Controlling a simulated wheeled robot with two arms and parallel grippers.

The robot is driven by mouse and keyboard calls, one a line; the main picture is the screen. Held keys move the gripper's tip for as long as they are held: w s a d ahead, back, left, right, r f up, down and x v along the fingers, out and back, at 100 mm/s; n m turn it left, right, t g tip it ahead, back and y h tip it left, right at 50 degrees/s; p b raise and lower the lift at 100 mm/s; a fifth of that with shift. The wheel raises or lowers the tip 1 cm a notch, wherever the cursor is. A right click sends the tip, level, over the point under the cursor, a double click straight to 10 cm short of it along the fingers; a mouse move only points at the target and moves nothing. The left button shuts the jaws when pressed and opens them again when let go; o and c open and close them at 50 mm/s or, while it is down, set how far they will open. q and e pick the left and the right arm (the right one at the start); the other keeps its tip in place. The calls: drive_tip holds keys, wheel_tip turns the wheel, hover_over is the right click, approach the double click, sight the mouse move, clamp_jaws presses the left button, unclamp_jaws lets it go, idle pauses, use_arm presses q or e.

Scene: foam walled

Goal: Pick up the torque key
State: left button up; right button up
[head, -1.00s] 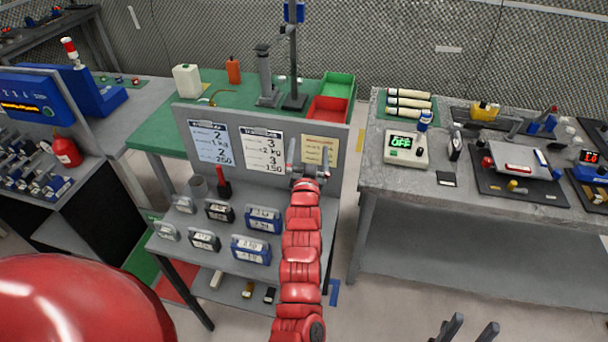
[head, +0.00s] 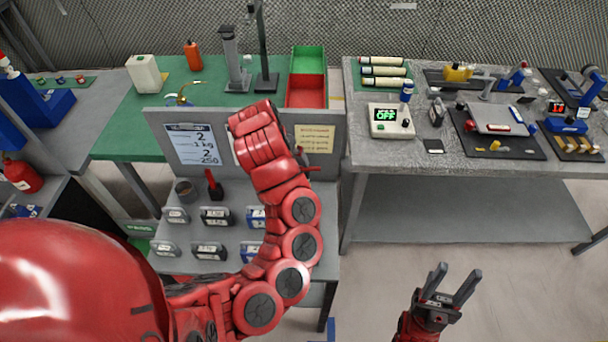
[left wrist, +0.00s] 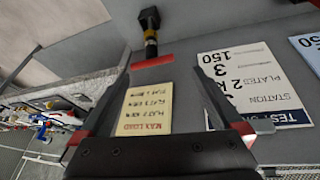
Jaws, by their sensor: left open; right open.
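A T-shaped tool (left wrist: 151,42), which looks like the torque key, shows at the top of the left wrist view. It has a red crossbar, a yellow band and a black end. In the head view my left forearm covers most of that area. My right gripper (head: 458,270) is open and empty above the floor at lower right.
A grey panel with a poster (head: 193,148) and a yellow notice (head: 315,138) stands behind my left arm. Below are several labelled weights and a red-handled tool (head: 213,184). A grey bench (head: 370,160) with instruments is at right. Floor in front of it is clear.

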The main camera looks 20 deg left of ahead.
use_arm(q)
drive_tip(key=shift+x, duration=8.2)
drive_tip(key=shift+w+a, duration=0.15)
drive_tip(key=shift+w, duration=0.05)
drive_tip(key=c, duration=1.3)
drive_tip(key=shift+r, duration=0.15)
